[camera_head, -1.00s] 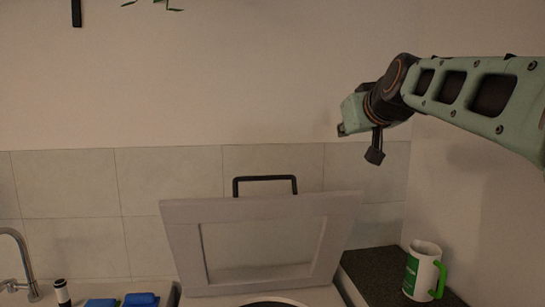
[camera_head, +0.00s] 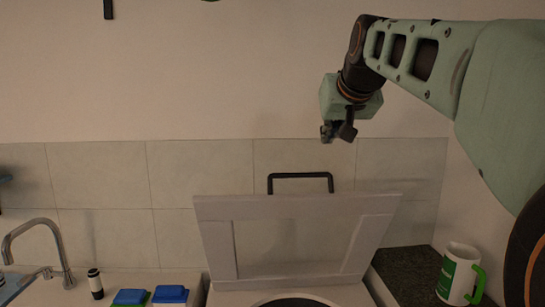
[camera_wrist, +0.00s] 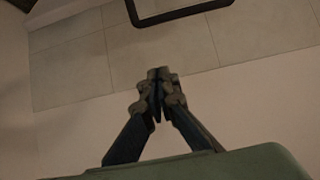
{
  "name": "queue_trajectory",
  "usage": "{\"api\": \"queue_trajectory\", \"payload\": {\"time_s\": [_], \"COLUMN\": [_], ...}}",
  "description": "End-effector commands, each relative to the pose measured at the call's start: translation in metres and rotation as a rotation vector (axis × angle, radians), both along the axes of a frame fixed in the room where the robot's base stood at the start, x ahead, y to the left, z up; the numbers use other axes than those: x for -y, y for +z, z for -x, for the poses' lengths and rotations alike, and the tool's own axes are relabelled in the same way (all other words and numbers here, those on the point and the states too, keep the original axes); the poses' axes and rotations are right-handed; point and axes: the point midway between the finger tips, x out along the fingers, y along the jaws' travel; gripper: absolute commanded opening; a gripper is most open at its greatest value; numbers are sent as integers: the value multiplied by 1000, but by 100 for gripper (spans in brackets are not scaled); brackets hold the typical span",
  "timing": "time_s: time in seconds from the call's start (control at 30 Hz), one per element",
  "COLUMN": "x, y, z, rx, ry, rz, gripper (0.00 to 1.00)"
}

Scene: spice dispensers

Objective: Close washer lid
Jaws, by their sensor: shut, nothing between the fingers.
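The washer lid (camera_head: 295,238) is a pale framed panel that stands raised, leaning back near the tiled wall. Its black bar handle (camera_head: 300,177) is at its top edge; part of the handle also shows at the top of the wrist view (camera_wrist: 180,16). Below the lid, part of the washer's round dark opening (camera_head: 296,302) shows at the bottom of the head view. My gripper (camera_head: 338,133) is above the handle and a little to its right, apart from it. In the wrist view its fingertips (camera_wrist: 158,90) are together with nothing between them.
A white and green mug (camera_head: 456,273) stands on the dark counter (camera_head: 408,272) right of the lid. On the left are a faucet (camera_head: 62,252), a small dark bottle (camera_head: 95,284) and blue sponges (camera_head: 170,293).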

Motion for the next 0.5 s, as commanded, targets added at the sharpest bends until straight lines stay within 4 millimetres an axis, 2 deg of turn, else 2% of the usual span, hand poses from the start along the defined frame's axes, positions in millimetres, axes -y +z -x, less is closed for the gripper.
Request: {"api": "queue_trajectory", "payload": {"time_s": [0.17, 0.5], "x": [0, -1], "y": [-14, -56], "z": [-17, -78], "rx": [-8, -8], "ry": [-1, 1], "rz": [-2, -1], "gripper": [0, 0]}}
